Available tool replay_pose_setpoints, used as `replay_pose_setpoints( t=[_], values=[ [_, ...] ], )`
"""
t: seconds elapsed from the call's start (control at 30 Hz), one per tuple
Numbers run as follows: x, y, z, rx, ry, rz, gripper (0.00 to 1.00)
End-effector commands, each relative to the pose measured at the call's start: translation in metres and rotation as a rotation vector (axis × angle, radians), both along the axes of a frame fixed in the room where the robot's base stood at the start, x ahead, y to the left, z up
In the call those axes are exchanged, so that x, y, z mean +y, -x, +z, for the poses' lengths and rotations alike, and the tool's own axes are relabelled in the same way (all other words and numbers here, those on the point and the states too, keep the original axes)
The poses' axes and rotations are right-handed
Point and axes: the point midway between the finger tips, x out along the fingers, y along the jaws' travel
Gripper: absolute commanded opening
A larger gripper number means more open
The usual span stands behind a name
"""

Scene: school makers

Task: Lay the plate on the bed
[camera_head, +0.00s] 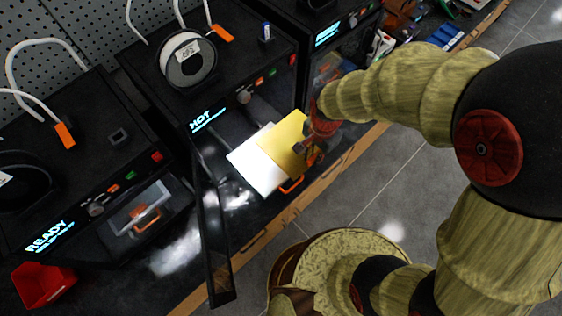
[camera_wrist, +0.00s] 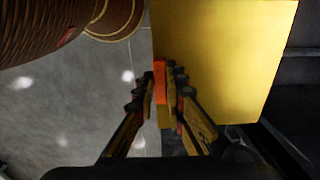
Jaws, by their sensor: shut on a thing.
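The plate (camera_head: 283,142) is a flat yellow sheet at the front of the middle printer, whose display reads HOT. My gripper (camera_head: 312,148) is at the plate's right edge. In the wrist view, the fingers (camera_wrist: 162,100) are shut on a small orange tab beside the yellow plate (camera_wrist: 225,60). A bright white flat surface (camera_head: 258,172), seemingly the bed, shows left of and below the plate and is partly covered by it in the picture. I cannot tell whether the two touch. An orange handle (camera_head: 291,186) is at the front edge below them.
The middle printer's dark door (camera_head: 217,245) stands open on the left. A READY printer (camera_head: 90,205) stands left, another printer (camera_head: 335,50) right. A spool (camera_head: 187,60) sits on top of the middle printer. A red bin (camera_head: 42,284) is at lower left. Grey floor (camera_head: 370,190) is clear in front.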

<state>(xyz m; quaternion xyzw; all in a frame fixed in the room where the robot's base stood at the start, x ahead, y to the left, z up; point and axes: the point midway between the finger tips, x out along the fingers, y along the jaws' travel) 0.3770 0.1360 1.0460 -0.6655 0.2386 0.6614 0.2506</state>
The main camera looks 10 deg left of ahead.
Motion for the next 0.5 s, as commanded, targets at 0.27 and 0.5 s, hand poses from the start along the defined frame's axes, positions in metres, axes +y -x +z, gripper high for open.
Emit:
replay_pose_setpoints(
  t=[0.27,0.5],
  values=[
    [0.057,0.005,-0.038,0.003,0.002,0.004,0.0],
    [0.08,0.006,-0.066,0.0,0.0,0.001,0.0]
  ],
)
